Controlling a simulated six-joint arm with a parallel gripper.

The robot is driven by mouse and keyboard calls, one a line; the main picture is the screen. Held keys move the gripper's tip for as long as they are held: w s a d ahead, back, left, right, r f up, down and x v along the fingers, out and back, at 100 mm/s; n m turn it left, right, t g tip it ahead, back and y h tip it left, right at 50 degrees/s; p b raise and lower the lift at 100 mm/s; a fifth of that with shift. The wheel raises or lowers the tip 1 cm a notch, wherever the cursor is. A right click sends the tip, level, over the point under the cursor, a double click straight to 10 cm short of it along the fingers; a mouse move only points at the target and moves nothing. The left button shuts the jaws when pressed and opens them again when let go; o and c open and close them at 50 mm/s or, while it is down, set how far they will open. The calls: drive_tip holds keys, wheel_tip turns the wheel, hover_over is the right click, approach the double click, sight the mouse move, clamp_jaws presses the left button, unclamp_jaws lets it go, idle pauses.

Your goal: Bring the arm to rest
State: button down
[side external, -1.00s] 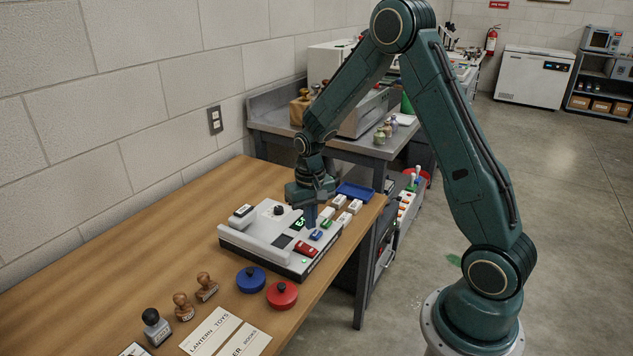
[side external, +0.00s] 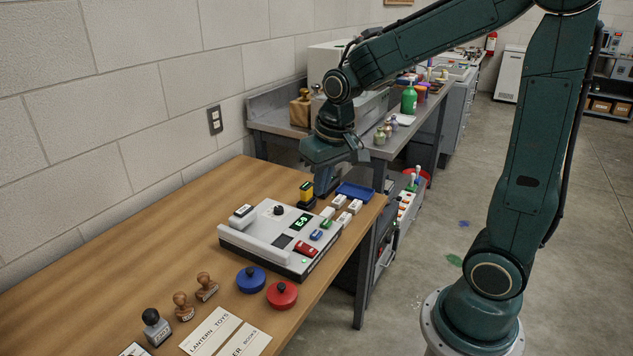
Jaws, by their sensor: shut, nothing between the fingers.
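My gripper (side external: 325,185) is shut and empty. It hangs pointing down above the back right part of the wooden table (side external: 150,235), behind the grey and white device. It is close to a small yellow and black item (side external: 306,194); I cannot tell whether they touch. My arm reaches in from the right, with its upper part leaving the top of the picture.
The device (side external: 265,228) has a green display, a black knob and coloured buttons. White blocks (side external: 340,201) and a blue tray (side external: 356,191) lie at the table's right edge. Blue (side external: 251,281) and red (side external: 282,296) round pads and several stamps (side external: 206,287) stand in front.

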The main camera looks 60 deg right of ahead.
drive_tip(key=s+a+r+n+t, duration=0.1)
drive_tip(key=s+a+r, duration=0.1)
drive_tip(key=s, duration=0.5)
drive_tip(key=s+a+r+n+t, duration=0.2)
drive_tip(key=s+r, duration=0.3)
drive_tip(key=s, duration=0.3)
drive_tip(key=shift+a+r, duration=0.15)
drive_tip(key=shift+a, duration=0.6)
